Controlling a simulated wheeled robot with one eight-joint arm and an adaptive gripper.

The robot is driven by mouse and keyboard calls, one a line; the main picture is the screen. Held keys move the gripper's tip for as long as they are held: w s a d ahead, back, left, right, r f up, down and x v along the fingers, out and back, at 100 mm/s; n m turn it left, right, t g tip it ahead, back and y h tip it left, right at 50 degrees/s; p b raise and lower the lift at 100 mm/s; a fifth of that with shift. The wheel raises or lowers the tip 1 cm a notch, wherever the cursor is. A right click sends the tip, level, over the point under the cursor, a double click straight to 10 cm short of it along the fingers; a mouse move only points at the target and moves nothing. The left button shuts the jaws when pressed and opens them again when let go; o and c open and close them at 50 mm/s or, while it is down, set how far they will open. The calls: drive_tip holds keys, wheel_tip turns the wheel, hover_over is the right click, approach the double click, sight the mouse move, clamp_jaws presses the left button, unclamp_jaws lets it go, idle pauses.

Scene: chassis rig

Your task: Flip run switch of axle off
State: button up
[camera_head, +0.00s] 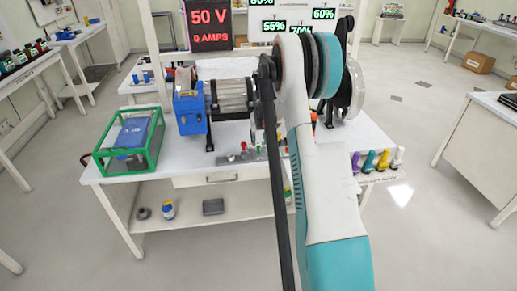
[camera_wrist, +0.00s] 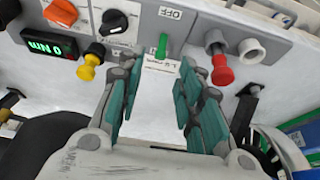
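A grey control panel (camera_wrist: 190,30) crosses the top of the wrist view. A small green toggle switch (camera_wrist: 162,46) sits on it, with an OFF label above and a partly hidden label below. The lower label is too small to read surely, so I cannot confirm that this is the axle's run switch. My gripper (camera_wrist: 158,78) is open and empty, its teal-padded fingers to either side below the switch, apart from it. In the head view the panel (camera_head: 238,157) lies on the middle of the white workbench (camera_head: 120,170); my arm hides my gripper there.
In the wrist view, a yellow plunger (camera_wrist: 90,65) and a red plunger (camera_wrist: 220,65) flank the switch. Orange (camera_wrist: 60,12) and black (camera_wrist: 114,20) knobs are at upper left, above a green display (camera_wrist: 48,45). A green-framed box (camera_head: 128,140) stands on the bench's left.

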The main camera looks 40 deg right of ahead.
sight(258, 146)
drive_tip(key=b+x, duration=0.1)
drive_tip(key=x, duration=0.5)
drive_tip(key=shift+w+f+b, duration=0.15)
drive_tip(key=shift+f+b, duration=0.2)
drive_tip(key=shift+b, duration=0.05)
clamp_jaws()
